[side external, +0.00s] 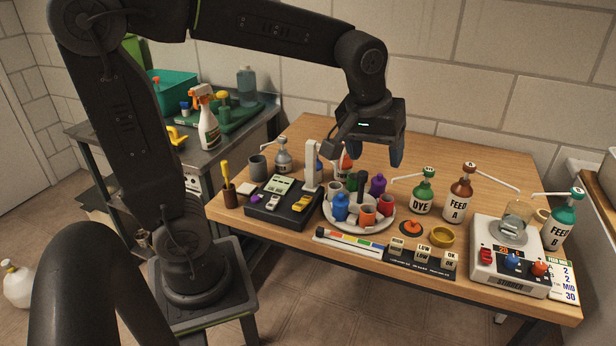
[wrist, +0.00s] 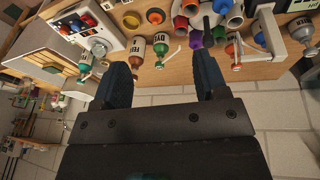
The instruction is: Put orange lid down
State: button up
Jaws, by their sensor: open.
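The orange lid (side external: 411,227), a flat orange disc with a dark knob, lies on the wooden table between the round white tray (side external: 345,226) and a gold dish (side external: 441,237). It also shows near the top of the wrist view (wrist: 154,16). My gripper (side external: 364,153) is open and empty, raised above the back part of the table, behind the lid and apart from it. In the wrist view its two dark blue fingers (wrist: 163,62) are spread wide with nothing between them.
The DYE bottle (side external: 422,194) and FEED A bottle (side external: 460,204) stand behind the lid. Labelled blocks (side external: 422,252) are in front of it. The round tray carries several coloured cups. The stirrer (side external: 509,258) is at right. The back right tabletop is fairly clear.

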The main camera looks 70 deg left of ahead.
jog(key=s+d+f+m+t, duration=0.1)
jog(key=s+m+t, duration=0.1)
jog(key=s+m, duration=0.5)
jog(key=s, duration=0.6)
jog(key=shift+d+f+h, duration=0.2)
jog(key=shift+f+h, duration=0.05)
jog(key=shift+h, duration=0.15)
